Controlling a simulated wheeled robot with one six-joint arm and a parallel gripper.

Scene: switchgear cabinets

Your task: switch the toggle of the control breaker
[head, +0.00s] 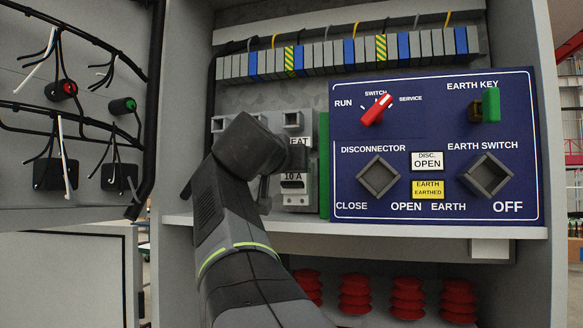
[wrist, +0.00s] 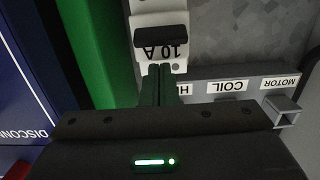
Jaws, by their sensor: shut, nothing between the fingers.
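The control breaker is most likely the white module marked 10 A (head: 297,200), below the HEAT label in the head view. It appears upside down at the top of the wrist view (wrist: 146,21). Its black toggle (wrist: 160,38) lies across its face, on the lower side of the 10 A marking in the head view (head: 293,186). My gripper (wrist: 160,70) is shut and empty. Its fingertips are by the 10 A marking, near the breaker's HEAT-label end, short of the toggle. I cannot tell whether they touch the breaker. My arm hides part of the panel in the head view.
A green strip (head: 324,165) and the blue control panel (head: 400,130) with knobs stand close right of the breaker. COIL (wrist: 227,86) and MOTOR (wrist: 279,83) labels sit beside it, with a square grey socket (wrist: 285,111). A shelf edge (head: 400,230) runs below.

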